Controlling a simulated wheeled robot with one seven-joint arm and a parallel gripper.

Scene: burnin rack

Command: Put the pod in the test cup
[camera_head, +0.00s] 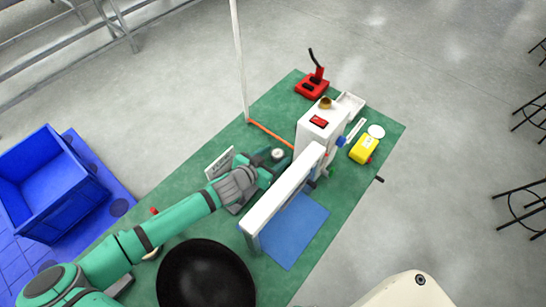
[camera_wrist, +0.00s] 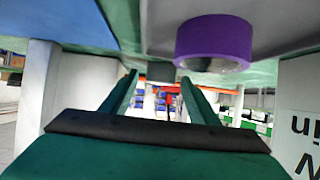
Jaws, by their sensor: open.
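My gripper (camera_wrist: 158,78) is open, with two green fingers apart and nothing visible between them. In the head view my gripper (camera_head: 268,172) is low beside the white frame, partly hidden by my wrist. A purple round, ring-like piece (camera_wrist: 212,40) shows close by in the wrist view, beyond the right finger and apart from it; that view looks upside down. I cannot tell whether it is the pod or the test cup. A small round grey-white piece (camera_head: 278,154) lies near my gripper. A small brown-gold round piece (camera_head: 326,102) sits on the white machine.
The white frame (camera_head: 262,210) stands over a blue mat (camera_head: 296,232), close to my gripper. The white machine (camera_head: 308,135), a yellow box (camera_head: 363,150) and a red stand (camera_head: 312,87) are farther back. A black bowl (camera_head: 205,275) is in front. A printed sign (camera_head: 219,163) stands left.

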